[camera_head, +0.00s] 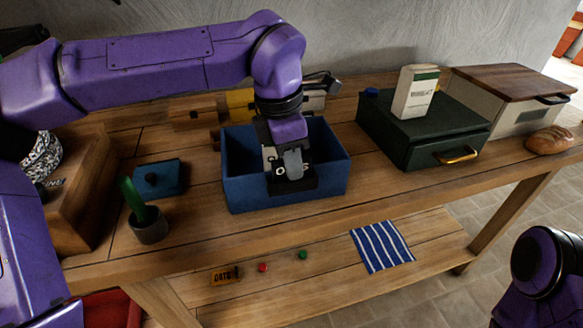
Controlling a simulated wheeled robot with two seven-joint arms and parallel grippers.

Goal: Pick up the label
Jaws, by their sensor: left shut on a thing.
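A small dark label (226,275) with yellow lettering, which looks like "OATS", is on the lower shelf, at the left. My left gripper (290,175) points down at the open blue box (240,186) on the bench top, over its front part. It is shut on a small grey thing (293,163), partly hidden by the jaws, so I cannot tell what it is. The gripper is above and well away from the label. Part of my right arm shows at the lower right; its gripper is out of view.
A red (263,267) and a green (303,254) small round thing and a striped cloth (382,246) share the lower shelf. The bench front edge overhangs it. A grey pot (149,227), a blue lidded box (158,178) and a dark green case (420,135) stand on top.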

